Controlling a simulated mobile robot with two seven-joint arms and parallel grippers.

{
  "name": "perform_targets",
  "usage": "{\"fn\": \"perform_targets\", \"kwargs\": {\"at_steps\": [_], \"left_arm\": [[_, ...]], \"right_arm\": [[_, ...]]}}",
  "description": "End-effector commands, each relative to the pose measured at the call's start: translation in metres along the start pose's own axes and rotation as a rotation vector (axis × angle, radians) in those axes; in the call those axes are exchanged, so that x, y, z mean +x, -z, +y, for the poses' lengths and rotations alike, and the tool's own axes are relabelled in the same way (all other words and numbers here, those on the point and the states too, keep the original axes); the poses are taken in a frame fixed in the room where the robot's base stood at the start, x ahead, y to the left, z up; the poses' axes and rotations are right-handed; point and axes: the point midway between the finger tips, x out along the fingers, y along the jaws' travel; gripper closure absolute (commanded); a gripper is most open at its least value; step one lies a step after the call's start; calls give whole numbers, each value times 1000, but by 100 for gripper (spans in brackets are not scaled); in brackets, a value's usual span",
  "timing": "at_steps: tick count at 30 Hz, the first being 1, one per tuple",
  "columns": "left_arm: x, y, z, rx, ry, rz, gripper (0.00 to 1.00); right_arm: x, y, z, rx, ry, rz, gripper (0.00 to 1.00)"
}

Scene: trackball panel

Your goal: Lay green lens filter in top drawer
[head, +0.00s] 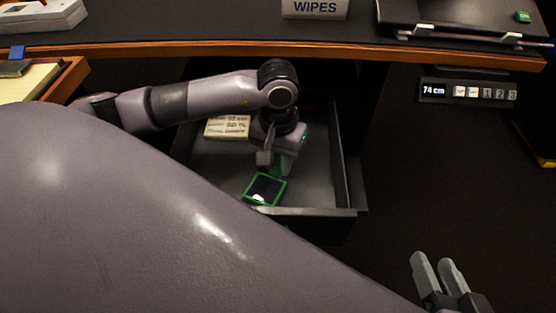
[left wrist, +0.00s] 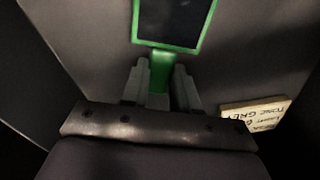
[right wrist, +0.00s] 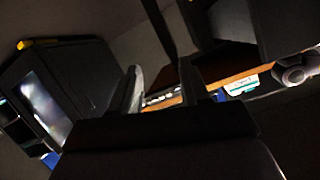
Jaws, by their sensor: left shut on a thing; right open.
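The green lens filter (head: 265,189) has a square green frame with a dark pane and a short green handle. My left gripper (head: 276,161) reaches down inside the open top drawer (head: 318,181) and is shut on the filter's handle. In the left wrist view the filter (left wrist: 195,46) extends ahead of the two fingers of the left gripper (left wrist: 160,85), over the drawer's grey floor. I cannot tell whether the filter touches the floor. My right gripper (head: 440,271) is open and empty at the lower right, away from the drawer; its fingers also show in the right wrist view (right wrist: 172,92).
A cream note block (head: 228,127) with handwriting lies at the drawer's back left. The desk edge (head: 300,49) runs above the drawer. A height panel (head: 467,91) reading 74 cm hangs under the desk. A WIPES box (head: 314,9) stands on the desk.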

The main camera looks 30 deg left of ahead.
Motion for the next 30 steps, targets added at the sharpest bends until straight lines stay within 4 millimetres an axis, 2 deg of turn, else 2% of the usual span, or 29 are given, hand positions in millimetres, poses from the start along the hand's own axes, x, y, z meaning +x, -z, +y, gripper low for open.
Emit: {"fn": "perform_targets", "kwargs": {"at_steps": [6, 7, 9, 21, 23, 30], "left_arm": [[4, 0, 0, 0, 0, 0, 100], [4, 0, 0, 0, 0, 0, 68], [2, 0, 0, 0, 0, 0, 46], [-3, 0, 0, 0, 0, -1, 46], [-11, 1, 0, 0, -1, 2, 46], [-64, 1, 0, 1, 0, 4, 46]], "right_arm": [[1, -4, 2, -8, -6, 3, 54], [1, -2, 3, -12, -8, 6, 54], [0, -1, 2, -12, -8, 7, 54], [-2, 4, 0, -3, -2, 6, 54], [-2, 5, -2, 7, 4, 0, 54], [2, 7, -5, 51, 9, -43, 54]]}}
